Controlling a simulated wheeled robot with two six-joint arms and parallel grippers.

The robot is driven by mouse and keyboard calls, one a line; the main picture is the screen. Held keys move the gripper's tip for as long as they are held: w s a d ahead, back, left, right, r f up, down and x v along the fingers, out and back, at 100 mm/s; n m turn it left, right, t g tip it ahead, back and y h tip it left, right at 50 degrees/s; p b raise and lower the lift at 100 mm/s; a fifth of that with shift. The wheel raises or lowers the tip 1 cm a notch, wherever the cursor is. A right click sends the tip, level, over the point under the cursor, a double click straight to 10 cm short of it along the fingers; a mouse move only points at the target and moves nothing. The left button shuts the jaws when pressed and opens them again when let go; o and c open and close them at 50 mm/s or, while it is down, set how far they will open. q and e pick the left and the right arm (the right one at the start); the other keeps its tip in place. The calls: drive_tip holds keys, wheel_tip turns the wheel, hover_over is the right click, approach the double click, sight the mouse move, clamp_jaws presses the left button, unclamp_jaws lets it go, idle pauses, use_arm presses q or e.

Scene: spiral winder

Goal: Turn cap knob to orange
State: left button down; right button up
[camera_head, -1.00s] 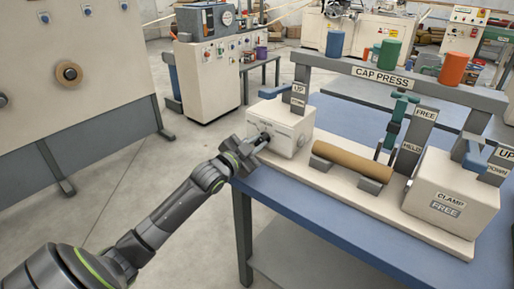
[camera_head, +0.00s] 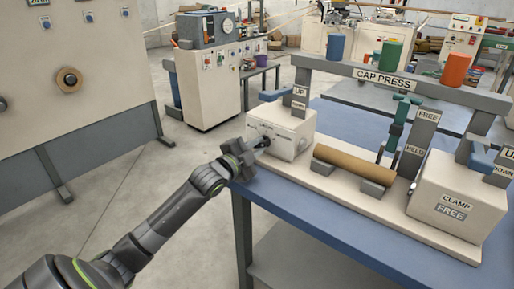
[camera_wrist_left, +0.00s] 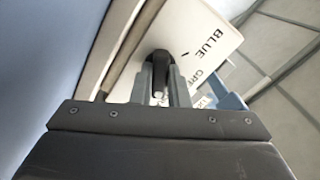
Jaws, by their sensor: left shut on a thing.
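The cap knob (camera_wrist_left: 159,62) is a dark round knob on the face of the white cap selector box (camera_head: 282,125). In the left wrist view, the word BLUE and part of another label show on the box face beside the knob. My left gripper (camera_head: 256,148) is shut on the knob, with one finger on each side of it in the left wrist view (camera_wrist_left: 160,85). The orange label is not visible, and the knob's pointer is hard to make out. Blue (camera_head: 335,45), green (camera_head: 391,55) and orange (camera_head: 455,70) caps stand on the CAP PRESS beam. My right gripper is not in view.
A brown tube (camera_head: 354,163) lies on supports in the middle of the press. The CLAMP box (camera_head: 455,195), marked FREE, stands at its right. A blue lever (camera_head: 276,94) is above the selector box. The blue table edge (camera_head: 300,212) runs below the press.

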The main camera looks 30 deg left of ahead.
use_arm(q)
drive_tip(key=shift+f, duration=0.1)
drive_tip(key=c, duration=1.4)
unclamp_jaws()
drive_tip(key=shift+s, duration=0.1)
